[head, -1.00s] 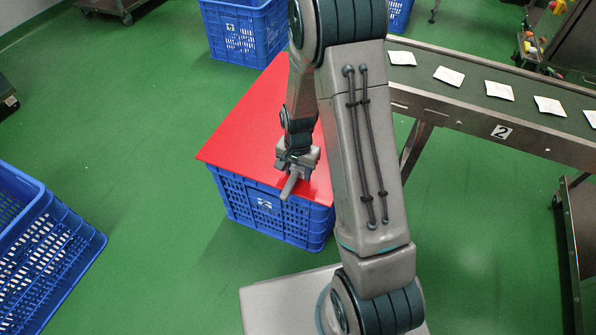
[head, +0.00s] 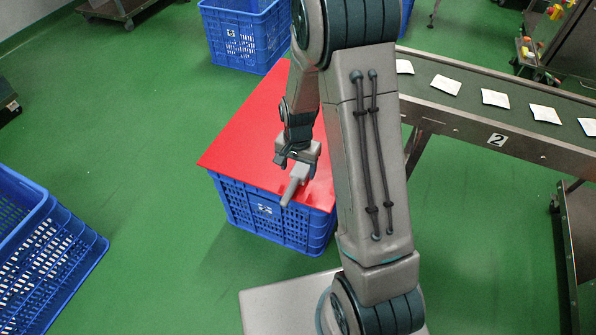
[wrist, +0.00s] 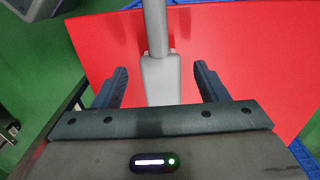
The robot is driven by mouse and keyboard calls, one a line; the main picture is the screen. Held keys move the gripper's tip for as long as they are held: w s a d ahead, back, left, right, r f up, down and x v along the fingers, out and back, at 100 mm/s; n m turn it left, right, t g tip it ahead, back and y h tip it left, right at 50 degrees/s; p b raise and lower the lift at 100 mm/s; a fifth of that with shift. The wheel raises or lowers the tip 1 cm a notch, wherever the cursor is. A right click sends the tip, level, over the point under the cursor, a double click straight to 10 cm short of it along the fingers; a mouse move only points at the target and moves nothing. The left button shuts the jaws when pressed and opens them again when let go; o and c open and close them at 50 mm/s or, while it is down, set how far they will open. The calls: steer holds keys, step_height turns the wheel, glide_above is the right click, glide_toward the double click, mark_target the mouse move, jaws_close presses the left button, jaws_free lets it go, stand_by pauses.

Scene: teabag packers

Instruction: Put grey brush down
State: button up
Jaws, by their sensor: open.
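The grey brush (head: 297,182) lies on the red board (head: 243,130), which covers a blue crate (head: 270,220). Its handle points toward the near edge of the board in the head view. In the wrist view the brush (wrist: 160,80) runs between the two fingers, with a visible gap on each side. My gripper (head: 295,163) is open just over the brush; it also shows in the wrist view (wrist: 160,88). The brush's far end is partly hidden by the gripper in the head view.
A conveyor (head: 470,125) with several white teabag packets runs at the right. Another blue crate (head: 240,40) stands behind, and one (head: 45,240) stands at the left. The left part of the red board is bare. Green floor lies open around it.

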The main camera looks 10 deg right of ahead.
mark_target(298, 175)
steer(key=s+d+r+n+p, duration=0.15)
steer(key=s+r, duration=0.25)
steer(key=r, duration=0.5)
steer(key=s+r+n, duration=0.2)
steer(key=s+r, duration=0.2)
steer(key=r, duration=0.5)
steer(key=s+r+n+t, duration=0.1)
steer(key=s+r+n, duration=0.3)
steer(key=s, duration=0.5)
steer(key=shift+s+d+r, duration=0.2)
steer(key=shift+d+r, duration=0.05)
steer(key=shift+r, duration=0.05)
steer(key=shift+p, duration=0.3)
step_height(298, 175, up, 31)
steer(key=t+p, duration=0.1)
steer(key=p, duration=2.6)
steer(key=shift+d+f+t, duration=0.15)
steer(key=shift+t, duration=0.25)
steer(key=shift+m, duration=0.25)
